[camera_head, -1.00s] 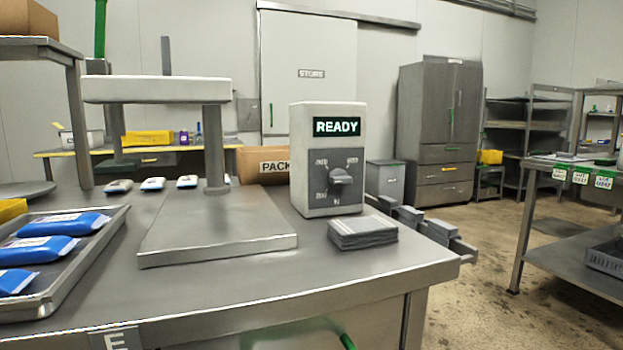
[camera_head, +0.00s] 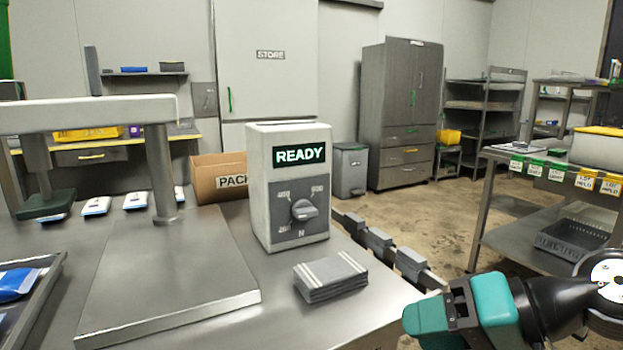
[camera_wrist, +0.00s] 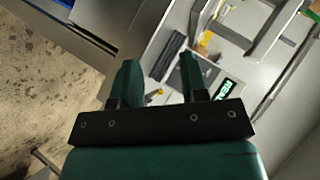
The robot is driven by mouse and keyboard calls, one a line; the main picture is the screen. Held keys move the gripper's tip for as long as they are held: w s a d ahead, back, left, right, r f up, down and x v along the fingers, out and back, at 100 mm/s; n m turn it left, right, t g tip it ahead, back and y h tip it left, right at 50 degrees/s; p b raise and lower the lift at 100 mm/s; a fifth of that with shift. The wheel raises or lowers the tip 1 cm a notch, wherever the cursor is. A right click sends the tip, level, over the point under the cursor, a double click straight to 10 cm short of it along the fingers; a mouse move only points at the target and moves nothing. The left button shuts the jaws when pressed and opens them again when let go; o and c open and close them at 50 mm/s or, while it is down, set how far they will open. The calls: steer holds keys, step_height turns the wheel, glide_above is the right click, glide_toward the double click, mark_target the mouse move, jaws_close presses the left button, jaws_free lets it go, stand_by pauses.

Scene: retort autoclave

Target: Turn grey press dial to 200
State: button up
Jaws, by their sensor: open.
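The grey press dial (camera_head: 304,210) is a round knob on the dark face of a white control box (camera_head: 258,190) on the steel table. Numbers stand around it, too blurred to read surely, with an N below. A screen on the box reads READY (camera_head: 300,154). The press (camera_head: 160,170) stands left of the box. My gripper (camera_head: 408,318) is at the lower right of the head view, in front of and to the right of the box, apart from the dial. In the wrist view its two teal fingers (camera_wrist: 165,85) are spread with nothing held, and the READY screen (camera_wrist: 224,95) shows beyond them.
A stack of grey cards (camera_head: 330,275) lies in front of the box. A cardboard box (camera_head: 218,178) stands behind it. A tray (camera_head: 40,290) with blue packs is at the left. Small grey blocks (camera_head: 380,240) line the table's right side. Open floor (camera_head: 430,215) lies beyond.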

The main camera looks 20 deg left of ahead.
mark_target(312, 215)
steer(key=w+a+r+m+y+p, duration=0.1)
steer(key=w, duration=0.1)
steer(key=w+a+r+m+t+y+p, duration=0.1)
steer(key=w, duration=0.1)
steer(key=w+a+r+m+t+y+p, duration=0.1)
steer(key=r, duration=0.1)
steer(key=shift+w+a+m+p, duration=0.4)
steer(key=w+m+t+p, duration=0.1)
steer(key=w+m+t+y+p, duration=0.1)
steer(key=w+m, duration=0.1)
steer(key=w+m+t+y+p, duration=0.1)
steer(key=w+m, duration=0.1)
steer(key=shift+a+t, duration=0.3)
steer(key=shift+w+a+r+p, duration=0.15)
steer(key=shift+a+p, duration=0.35)
steer(key=shift+p, duration=0.25)
steer(key=p+x, duration=0.1)
steer(key=x, duration=0.4)
steer(key=p+x, duration=0.2)
steer(key=x, duration=0.3)
steer(key=p+x, duration=0.2)
steer(key=x, duration=0.4)
steer(key=shift+a+f, duration=0.1)
steer(key=shift+f, duration=0.2)
jaws_close()
